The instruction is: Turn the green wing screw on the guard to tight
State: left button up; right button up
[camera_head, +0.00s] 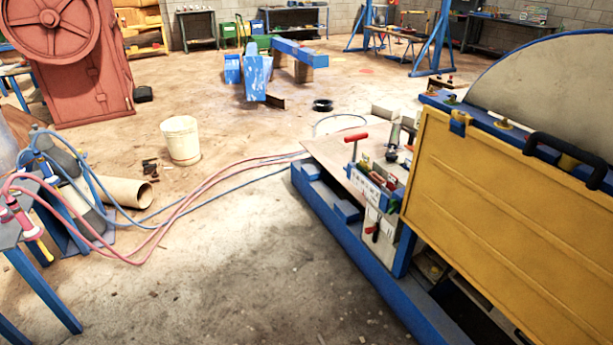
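The guard looks to be the large yellow panel (510,215) at the right, hung on a blue frame with a black handle (565,160) on its top edge. A small greenish piece (450,99) sits on the blue top rail near the panel's left corner; it may be the green wing screw, but it is too small to tell its shape or how tight it is. Neither of my grippers is in view.
Red and blue hoses (190,205) cross the floor. A white bucket (181,140) stands at the left. The near floor is clear.

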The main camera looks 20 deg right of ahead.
aim_at(393, 202)
jog(key=i+j, duration=0.15)
jog(key=i, duration=0.35)
jog(key=i+j, duration=0.1)
jog(key=i, duration=0.4)
jog(key=i+j, duration=0.15)
jog(key=i, duration=0.3)
